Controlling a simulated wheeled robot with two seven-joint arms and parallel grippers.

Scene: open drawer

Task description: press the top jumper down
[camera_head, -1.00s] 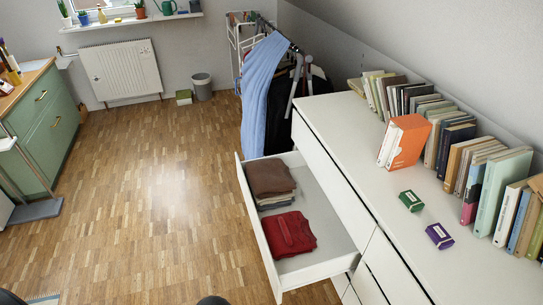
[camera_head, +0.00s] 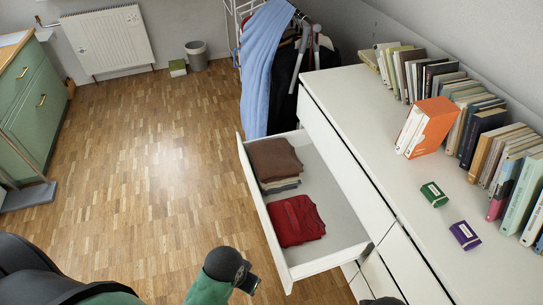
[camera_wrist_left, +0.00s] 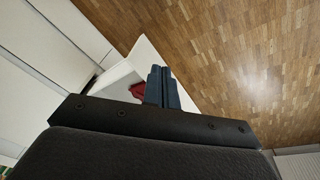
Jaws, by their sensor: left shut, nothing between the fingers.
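The open white drawer (camera_head: 335,226) holds a folded brown jumper (camera_head: 275,158) on top of a small stack of lighter folded clothes (camera_head: 281,185) toward its far end. A folded red jumper (camera_head: 296,220) lies nearer to me in the same drawer, and part of it shows in the left wrist view (camera_wrist_left: 137,90). My left gripper (camera_wrist_left: 162,72) is shut and empty in the left wrist view, its fingers pointing toward the drawer. In the head view my left arm is low, outside the drawer front and apart from the jumpers.
A clothes rack (camera_head: 312,60) stands behind. The wooden floor (camera_head: 150,170) left of the drawer is clear.

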